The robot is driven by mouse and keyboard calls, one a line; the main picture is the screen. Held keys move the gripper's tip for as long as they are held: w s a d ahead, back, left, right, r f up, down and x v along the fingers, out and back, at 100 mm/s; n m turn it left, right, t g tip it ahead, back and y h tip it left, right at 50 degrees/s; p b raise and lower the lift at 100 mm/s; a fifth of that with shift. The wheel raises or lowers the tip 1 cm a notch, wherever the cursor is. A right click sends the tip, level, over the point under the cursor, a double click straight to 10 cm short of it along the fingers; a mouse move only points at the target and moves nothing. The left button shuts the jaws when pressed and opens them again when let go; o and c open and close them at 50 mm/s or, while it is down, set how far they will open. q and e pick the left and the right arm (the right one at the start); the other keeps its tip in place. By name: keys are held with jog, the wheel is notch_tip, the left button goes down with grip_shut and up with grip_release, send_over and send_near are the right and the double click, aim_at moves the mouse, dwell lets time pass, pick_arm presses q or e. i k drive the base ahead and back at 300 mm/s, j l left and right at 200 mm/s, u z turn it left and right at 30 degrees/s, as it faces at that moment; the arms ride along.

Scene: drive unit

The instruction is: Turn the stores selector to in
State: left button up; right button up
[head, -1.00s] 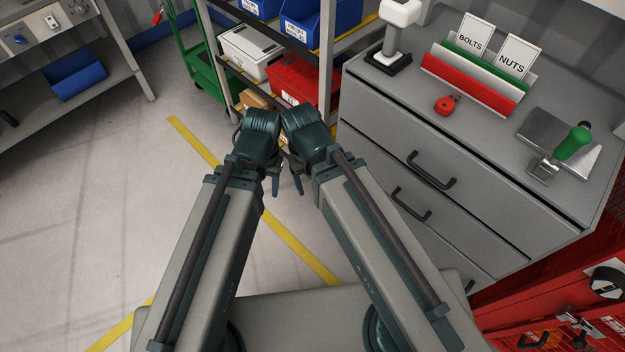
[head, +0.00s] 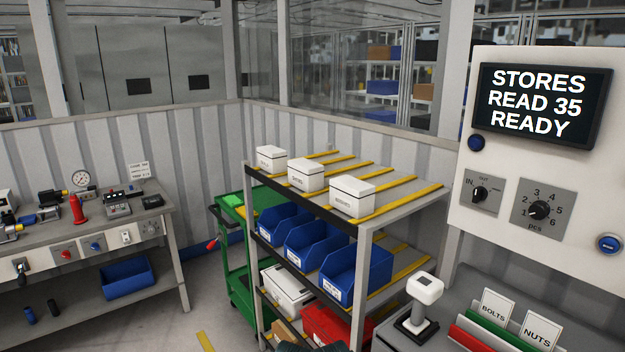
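The stores selector (head: 480,194) is a black knob on a small grey plate, on the white panel at the right of the head view. The plate is marked IN at its left and OUT at its top. The knob seems to point up, towards OUT, but it is too small to be sure. The screen (head: 542,104) above it reads STORES READ 35 READY. Neither gripper is in view; only a dark bit of my arm shows at the bottom edge. Nothing touches the selector.
A numbered pcs dial (head: 538,210) sits right of the selector, with a blue button (head: 608,243) beyond. Below stand a white-topped scanner (head: 424,290) and the BOLTS and NUTS cards (head: 540,333). A shelf rack (head: 366,262) with bins stands left of the panel. The space before the selector looks clear.

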aim_at(479, 193)
jog(key=i+j+z, duration=0.15)
jog(key=i, duration=0.3)
jog(key=z, duration=1.55)
